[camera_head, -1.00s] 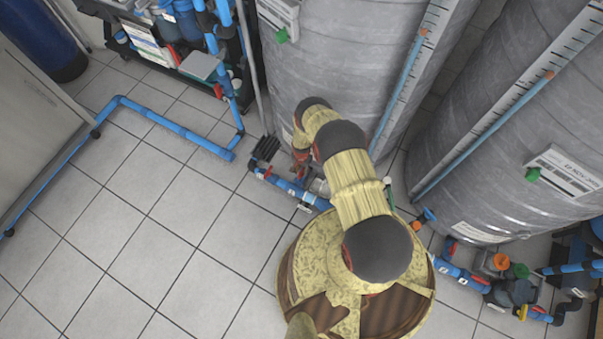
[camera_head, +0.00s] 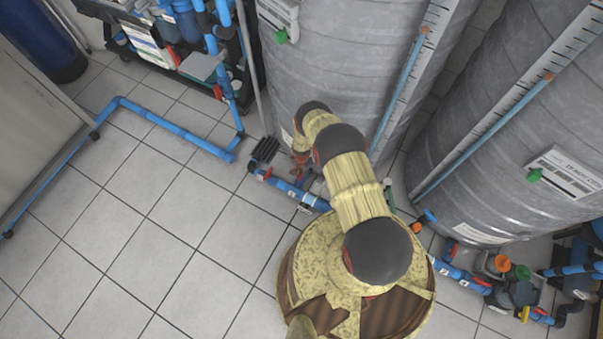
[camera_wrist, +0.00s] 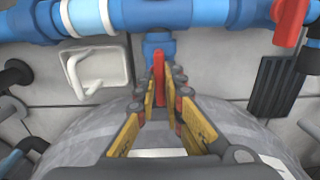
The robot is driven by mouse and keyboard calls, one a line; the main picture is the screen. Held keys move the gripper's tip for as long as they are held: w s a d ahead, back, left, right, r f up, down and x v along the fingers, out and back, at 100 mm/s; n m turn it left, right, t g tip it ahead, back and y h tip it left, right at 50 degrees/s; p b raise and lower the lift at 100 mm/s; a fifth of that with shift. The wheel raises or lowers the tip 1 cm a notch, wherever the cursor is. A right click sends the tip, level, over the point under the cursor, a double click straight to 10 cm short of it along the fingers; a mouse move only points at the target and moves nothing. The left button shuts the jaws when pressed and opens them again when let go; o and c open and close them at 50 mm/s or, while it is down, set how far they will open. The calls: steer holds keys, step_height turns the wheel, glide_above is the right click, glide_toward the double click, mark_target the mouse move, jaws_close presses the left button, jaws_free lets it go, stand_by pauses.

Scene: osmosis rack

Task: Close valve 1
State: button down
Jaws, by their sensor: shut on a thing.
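In the wrist view, my gripper (camera_wrist: 165,80) is shut on a red valve handle (camera_wrist: 158,62), which stands between its fingertips. The handle sits at a short blue fitting (camera_wrist: 157,42) that branches off a blue pipe (camera_wrist: 165,12) towards the grey tank. A second red handle (camera_wrist: 290,22) is on the same pipe to the right, apart from my gripper. In the head view, my gripper (camera_head: 300,170) is low by the blue pipe (camera_head: 285,188) at the tank's foot, and my arm partly hides that spot. I cannot read which valve carries number 1.
A large grey tank (camera_head: 320,60) rises close behind my gripper, with another tank (camera_head: 500,120) to the right. A black ridged piece (camera_wrist: 275,90) is near the second handle. A white bracket (camera_wrist: 98,70) is left of my gripper. Tiled floor (camera_head: 150,250) is clear at left.

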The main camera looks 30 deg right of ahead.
steer(key=shift+m, duration=0.4)
steer(key=m, duration=0.3)
steer(key=shift+m, duration=0.4)
steer(key=m, duration=1.3)
steer(key=shift+m, duration=0.3)
stand_by(0.3)
steer(key=c, duration=1.9)
jaws_free()
